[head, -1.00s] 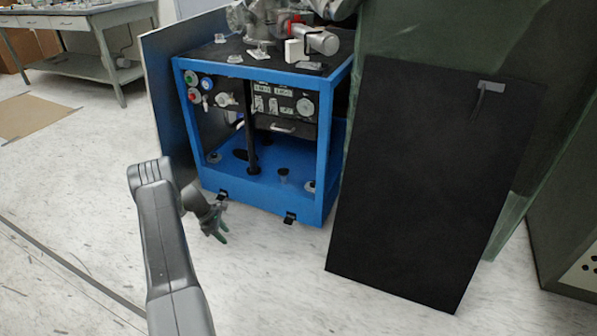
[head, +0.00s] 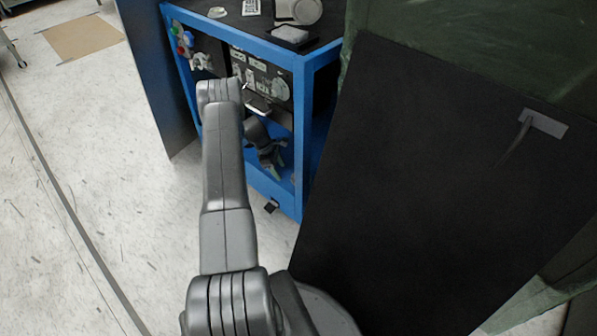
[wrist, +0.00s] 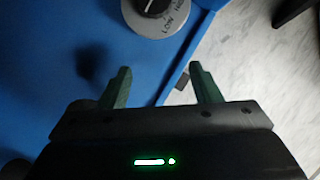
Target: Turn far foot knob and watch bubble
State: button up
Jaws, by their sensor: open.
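The blue equipment frame (head: 307,120) stands ahead, partly hidden by my arm in the head view. My gripper (head: 271,158) is at the frame's lower front opening. In the wrist view my gripper (wrist: 160,68) is open and empty, with two green fingers spread. A round foot knob (wrist: 152,17) with a dark centre and LOW and HIGH marks sits on the blue base beyond the fingertips, cut by the top edge. The fingers are apart from it. I cannot tell whether it is the far one. No bubble can be made out.
A dark panel (head: 430,180) leans at the right, close to my arm. Another panel (head: 150,80) stands along the frame's left side. A black latch (head: 271,206) is on the frame's lower edge. The floor (head: 90,180) at the left is clear.

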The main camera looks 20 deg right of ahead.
jog(key=s+d, duration=0.1)
jog(key=d, duration=0.1)
jog(key=s+d+b, duration=0.1)
jog(key=s+d, duration=0.2)
jog(key=d, duration=0.1)
jog(key=shift+s+d+f+b, duration=0.1)
jog(key=shift+s+d+b, duration=0.15)
jog(key=shift+d+b, duration=0.1)
jog(key=shift+f+b, duration=0.3)
jog(key=shift+f, duration=0.2)
jog(key=c, duration=1)
jog(key=m+b, duration=0.2)
jog(key=shift+d+f+m+g+y, duration=0.1)
jog(key=shift+m+g+y, duration=0.2)
jog(key=shift+m+g, duration=0.1)
jog(key=shift+w+m+g+y+b, duration=0.1)
jog(key=shift+m+g+y+b, duration=0.25)
jog(key=shift+m, duration=0.4)
jog(key=shift+m+g+y+b, duration=0.15)
jog(key=shift+m+b, duration=0.3)
jog(key=shift+m, duration=0.3)
